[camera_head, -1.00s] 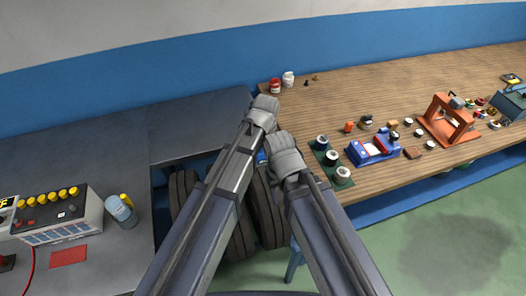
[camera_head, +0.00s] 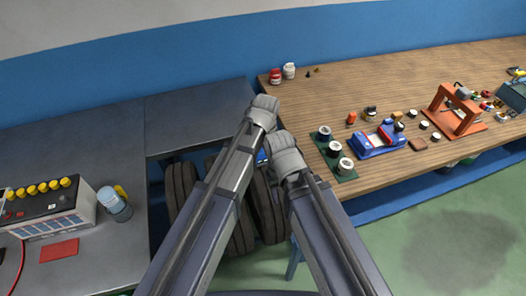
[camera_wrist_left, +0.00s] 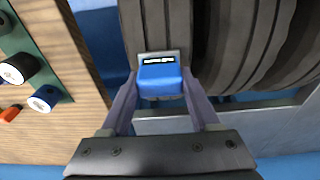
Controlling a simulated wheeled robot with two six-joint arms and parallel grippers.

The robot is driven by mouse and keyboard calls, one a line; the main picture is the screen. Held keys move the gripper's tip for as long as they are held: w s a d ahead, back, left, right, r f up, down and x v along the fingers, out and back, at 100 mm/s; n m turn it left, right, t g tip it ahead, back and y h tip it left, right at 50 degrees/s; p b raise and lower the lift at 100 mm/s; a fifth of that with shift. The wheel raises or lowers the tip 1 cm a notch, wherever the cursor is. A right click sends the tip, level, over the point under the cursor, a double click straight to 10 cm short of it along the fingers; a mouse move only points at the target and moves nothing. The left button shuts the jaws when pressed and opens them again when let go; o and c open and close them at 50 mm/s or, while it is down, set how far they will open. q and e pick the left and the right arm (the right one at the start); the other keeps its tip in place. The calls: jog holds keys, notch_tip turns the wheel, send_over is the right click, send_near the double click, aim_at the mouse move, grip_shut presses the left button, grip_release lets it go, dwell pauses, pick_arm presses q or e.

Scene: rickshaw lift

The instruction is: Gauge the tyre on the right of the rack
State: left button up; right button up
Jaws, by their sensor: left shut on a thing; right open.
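Several dark tyres stand side by side in the gap between the benches; the right tyre (camera_head: 267,205) is partly behind my arms. In the left wrist view it is the tyre (camera_wrist_left: 155,22) nearest the wooden bench. My left gripper (camera_wrist_left: 158,88) is shut on a blue gauge (camera_wrist_left: 160,82) with a small lit display. The gauge's grey end is at the tread of that tyre; I cannot tell whether it touches. A grey rack rail (camera_wrist_left: 265,113) runs below the tyres there. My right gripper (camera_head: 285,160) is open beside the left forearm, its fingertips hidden.
The wooden bench (camera_head: 400,85) on the right holds a green mat (camera_head: 347,178) with tins, a blue device (camera_head: 378,143) and an orange press (camera_head: 455,110). The grey bench (camera_head: 90,140) on the left holds a battery-like box (camera_head: 50,218) and a bottle (camera_head: 114,205). Green floor is clear at lower right.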

aim_at(262, 149)
pick_arm(q)
jog(key=shift+f+b, duration=0.65)
dwell(1.8)
jog(key=shift+r, duration=0.1)
notch_tip(262, 149, up, 7)
jog(key=p, duration=0.7)
jog(key=shift+f, duration=0.2)
dwell(0.6)
notch_tip(262, 149, down, 3)
jog(key=b, duration=0.3)
jog(key=shift+f+b, duration=0.2)
jog(key=shift+b, duration=0.1)
jog(key=shift+r, duration=0.1)
